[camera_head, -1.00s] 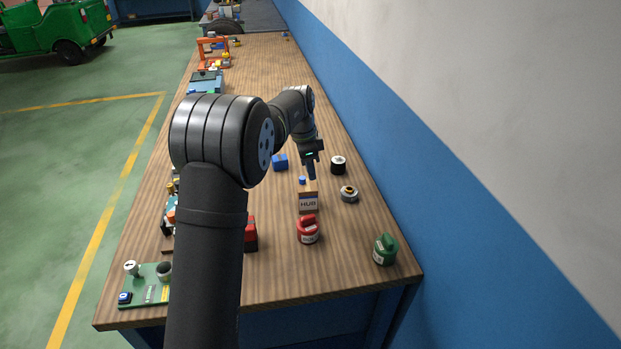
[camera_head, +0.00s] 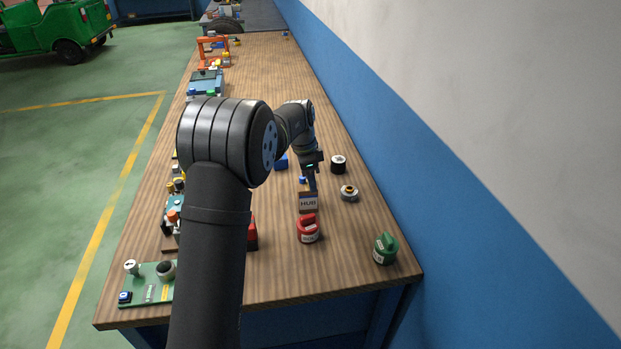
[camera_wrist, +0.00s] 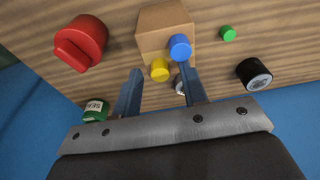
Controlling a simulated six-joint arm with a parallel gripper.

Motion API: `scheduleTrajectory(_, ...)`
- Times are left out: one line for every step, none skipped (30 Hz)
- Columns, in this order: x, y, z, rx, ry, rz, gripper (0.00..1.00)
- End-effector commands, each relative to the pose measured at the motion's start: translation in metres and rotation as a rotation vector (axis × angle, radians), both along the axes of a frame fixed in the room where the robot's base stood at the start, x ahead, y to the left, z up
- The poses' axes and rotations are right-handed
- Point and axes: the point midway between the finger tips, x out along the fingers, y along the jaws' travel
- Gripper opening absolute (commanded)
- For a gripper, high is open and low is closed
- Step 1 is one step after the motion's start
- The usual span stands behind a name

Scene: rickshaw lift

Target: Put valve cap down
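A small blue cap (camera_wrist: 180,47) and a small yellow cap (camera_wrist: 160,70) show by the brown box marked HUB (camera_wrist: 165,27) in the wrist view. I cannot tell which cap is the valve cap. A green cap (camera_wrist: 228,33) lies apart to the right. My gripper (camera_wrist: 160,80) has its fingers spread. The yellow cap appears between them and the blue one overlaps the right fingertip; contact is unclear. In the head view my gripper (camera_head: 313,187) points down just behind the box (camera_head: 308,202), with a blue piece (camera_head: 302,180) to its left.
A red knob-topped container (camera_head: 308,229) stands in front of the box, a green one (camera_head: 385,249) near the right front corner. A ringed part (camera_head: 349,193) and black cylinder (camera_head: 338,164) stand right of my gripper.

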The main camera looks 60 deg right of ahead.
Motion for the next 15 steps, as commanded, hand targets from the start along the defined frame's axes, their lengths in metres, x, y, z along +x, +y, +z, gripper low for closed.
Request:
scheduleTrajectory(0.000, 0.000, 0.002, -0.001, -0.001, 0.000, 0.39)
scheduleTrajectory(0.000, 0.000, 0.003, -0.001, -0.001, 0.000, 0.39)
scheduleTrajectory(0.000, 0.000, 0.006, -0.002, -0.001, 0.000, 0.39)
scheduleTrajectory(0.001, 0.000, 0.009, -0.003, -0.001, 0.000, 0.39)
scheduleTrajectory(0.001, 0.001, 0.014, -0.003, -0.001, 0.000, 0.39)
scheduleTrajectory(0.002, 0.001, 0.020, -0.004, -0.002, 0.001, 0.39)
scheduleTrajectory(0.003, 0.002, 0.026, -0.004, -0.002, 0.001, 0.39)
scheduleTrajectory(0.003, 0.002, 0.032, -0.005, -0.002, 0.001, 0.39)
scheduleTrajectory(0.004, 0.003, 0.040, -0.004, -0.002, 0.001, 0.39)
scheduleTrajectory(0.005, 0.004, 0.047, -0.005, -0.002, 0.001, 0.39)
scheduleTrajectory(0.006, 0.005, 0.054, -0.004, -0.003, 0.001, 0.39)
scheduleTrajectory(0.007, 0.005, 0.063, -0.005, -0.002, 0.001, 0.39)
scheduleTrajectory(0.007, 0.006, 0.069, -0.004, -0.003, 0.001, 0.39)
scheduleTrajectory(0.008, 0.007, 0.075, -0.004, -0.002, 0.001, 0.39)
scheduleTrajectory(0.009, 0.008, 0.083, -0.004, -0.002, 0.001, 0.39)
